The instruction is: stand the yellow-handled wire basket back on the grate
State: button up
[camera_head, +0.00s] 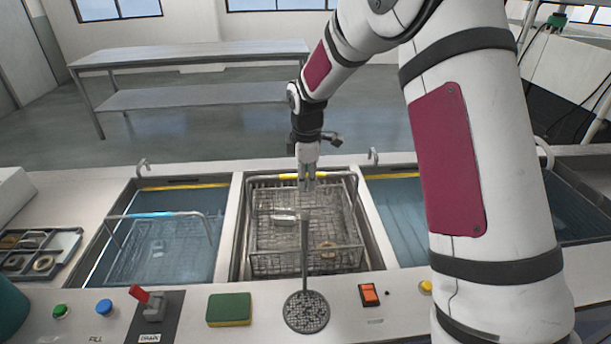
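The wire basket (262,232) stands in the middle basin, with small metal parts inside. Its handle arches over the far side, and the yellow grip (287,176) lies across the top. My gripper (308,186) points down at the yellow grip, with its fingers overlapping the handle in the picture. The fingers hide part of the grip, and I cannot tell whether they are closed on it. The grate under the basket cannot be made out through the mesh.
A left water tank (215,262) holds a blue-handled basket (152,214); another water tank (400,205) is right of the middle.

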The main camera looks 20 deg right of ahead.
jog(key=shift+r, duration=0.1)
jog(key=s+r+m+b, duration=0.1)
jog(key=s+r+m, duration=0.1)
jog(key=s+r, duration=0.5)
jog(key=s+r+m, duration=0.2)
jog(key=s+r, duration=0.2)
jog(key=r, duration=0.7)
jog(key=s+m+t, duration=0.3)
jog(key=s+m, duration=0.8)
jog(key=s, duration=1.3)
jog(key=shift+r+m, duration=0.25)
jog(key=shift+m, duration=0.15)
jog(key=shift+d, duration=0.1)
